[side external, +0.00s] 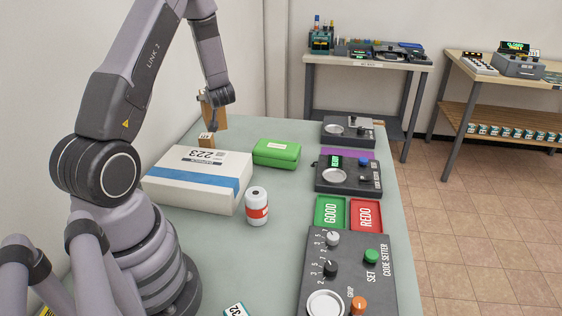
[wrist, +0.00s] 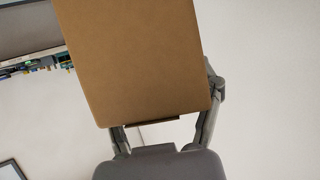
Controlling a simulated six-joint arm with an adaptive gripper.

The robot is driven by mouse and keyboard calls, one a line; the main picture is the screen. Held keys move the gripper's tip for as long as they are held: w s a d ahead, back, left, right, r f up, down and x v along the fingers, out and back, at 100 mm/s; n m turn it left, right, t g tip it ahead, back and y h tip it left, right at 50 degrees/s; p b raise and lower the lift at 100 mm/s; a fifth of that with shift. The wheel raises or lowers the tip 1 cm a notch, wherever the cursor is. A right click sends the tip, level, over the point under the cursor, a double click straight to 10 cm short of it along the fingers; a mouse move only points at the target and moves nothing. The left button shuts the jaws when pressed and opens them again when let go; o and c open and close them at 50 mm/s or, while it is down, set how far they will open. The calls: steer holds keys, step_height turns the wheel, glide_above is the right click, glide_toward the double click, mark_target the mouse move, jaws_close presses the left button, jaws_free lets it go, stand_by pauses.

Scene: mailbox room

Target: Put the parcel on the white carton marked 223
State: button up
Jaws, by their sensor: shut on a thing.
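The brown parcel (side external: 212,115) is held up by my gripper (side external: 220,97) above and behind the far edge of the white carton. In the wrist view the parcel (wrist: 138,60) is a large flat brown face between the two fingers of my gripper (wrist: 162,125), which is shut on it. The white carton marked 223 (side external: 185,185) lies on the table, with a blue stripe along its side. Its top looks clear. A small brown labelled block (side external: 207,141) shows just below the parcel, by the carton's far edge; its exact footing is hidden.
A green case (side external: 276,153) sits right of the carton. A white bottle with a red band (side external: 257,207) stands at its front right. Green (side external: 330,212) and red (side external: 366,215) trays and control boxes (side external: 348,174) fill the table's right side. A wall stands at left.

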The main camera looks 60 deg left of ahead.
steer(key=s+d+n+g, duration=0.7)
steer(key=s+d+g, duration=0.1)
steer(key=s, duration=0.1)
steer(key=shift+g+h, duration=0.3)
steer(key=shift+s+d+f, duration=0.1)
steer(key=shift+s+f, duration=0.1)
steer(key=shift+f, duration=1)
steer(key=shift+s+d+f, duration=0.15)
steer(key=shift+f, duration=1)
steer(key=shift+s+d+f, duration=0.1)
steer(key=shift+s+f, duration=0.1)
steer(key=shift+f, duration=1)
steer(key=shift+f, duration=0.15)
steer(key=o, duration=1.2)
steer(key=shift+o, duration=0.2)
